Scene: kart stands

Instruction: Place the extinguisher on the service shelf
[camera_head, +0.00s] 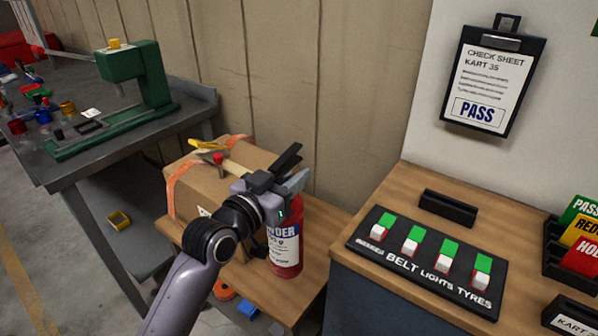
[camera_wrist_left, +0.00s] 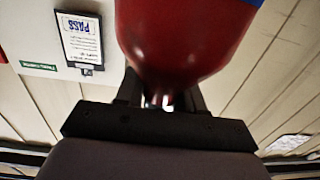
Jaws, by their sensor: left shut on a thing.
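The extinguisher (camera_head: 286,250) is a red cylinder with a white and blue label. It is upright at the front of the wooden service shelf (camera_head: 308,290), beside a cardboard box; I cannot tell whether its base touches the wood. My left gripper (camera_head: 290,173) is at its top, shut on it, and the arm hides part of its left side. In the left wrist view the red body (camera_wrist_left: 180,45) fills the top middle, with the gripper fingers (camera_wrist_left: 160,97) closed at its narrow end. My right gripper is not in view.
The cardboard box (camera_head: 185,192) with orange straps fills the shelf's back left. A counter (camera_head: 400,200) with a switch panel (camera_head: 425,262) stands at right. A grey workbench (camera_head: 65,170) with a green press (camera_head: 150,75) is at left. The wall is close behind.

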